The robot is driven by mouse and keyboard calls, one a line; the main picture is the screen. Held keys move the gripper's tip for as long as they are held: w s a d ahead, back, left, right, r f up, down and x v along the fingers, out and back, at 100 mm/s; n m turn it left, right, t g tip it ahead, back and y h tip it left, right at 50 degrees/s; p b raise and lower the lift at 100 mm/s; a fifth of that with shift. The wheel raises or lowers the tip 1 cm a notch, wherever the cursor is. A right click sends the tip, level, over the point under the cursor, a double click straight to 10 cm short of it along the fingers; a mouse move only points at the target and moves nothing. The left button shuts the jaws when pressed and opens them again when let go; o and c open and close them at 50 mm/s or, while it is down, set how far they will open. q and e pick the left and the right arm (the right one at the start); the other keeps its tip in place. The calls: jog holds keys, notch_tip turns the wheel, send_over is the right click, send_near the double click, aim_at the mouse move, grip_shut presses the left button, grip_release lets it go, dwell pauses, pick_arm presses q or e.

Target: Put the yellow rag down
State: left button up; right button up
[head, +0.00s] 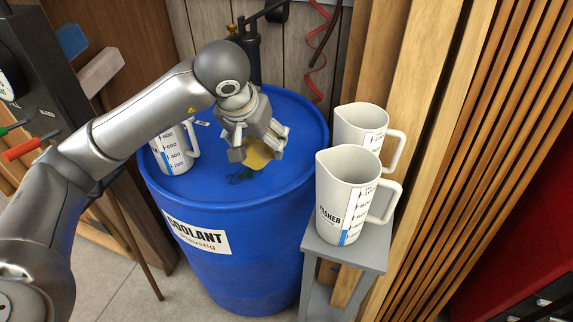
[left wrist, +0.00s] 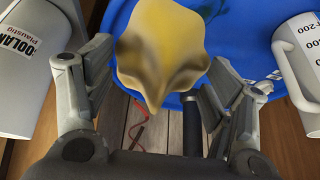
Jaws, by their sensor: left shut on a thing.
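The yellow rag (head: 258,156) is bunched up between the fingers of my left gripper (head: 252,150), over the top of the blue coolant drum (head: 235,256). In the left wrist view the rag (left wrist: 160,45) is yellow with dark stained folds, between the two fingers of the gripper (left wrist: 165,85). My left gripper is shut on it. I cannot tell whether the rag's underside touches the drum lid. A dark green wet smear (head: 241,177) lies on the lid just below the rag. My right gripper is not in view.
A white measuring jug (head: 172,152) stands on the drum's left side. Two more white jugs (head: 343,200) (head: 358,126) stand on a grey stand (head: 346,250) to the right. A black pump bottle (head: 247,45) is behind the drum. The lid's front and right are clear.

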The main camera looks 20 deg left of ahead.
pick_arm(q)
jog(key=shift+w+a+f+b, duration=0.3)
jog(key=shift+a+f+b, duration=0.2)
jog(key=shift+b, duration=0.2)
jog(key=shift+w, duration=0.2)
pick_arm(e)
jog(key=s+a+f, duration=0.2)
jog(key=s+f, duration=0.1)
pick_arm(q)
jog(key=p, duration=0.2)
send_near(287, 151)
jog(key=shift+w+a+f+p, duration=0.15)
jog(key=shift+w+f+p, duration=0.35)
jog(key=shift+w+f, duration=0.75)
notch_tip(287, 151, down, 3)
jog(key=shift+r+p, duration=0.1)
jog(key=shift+p, duration=0.5)
jog(key=shift+w, duration=0.1)
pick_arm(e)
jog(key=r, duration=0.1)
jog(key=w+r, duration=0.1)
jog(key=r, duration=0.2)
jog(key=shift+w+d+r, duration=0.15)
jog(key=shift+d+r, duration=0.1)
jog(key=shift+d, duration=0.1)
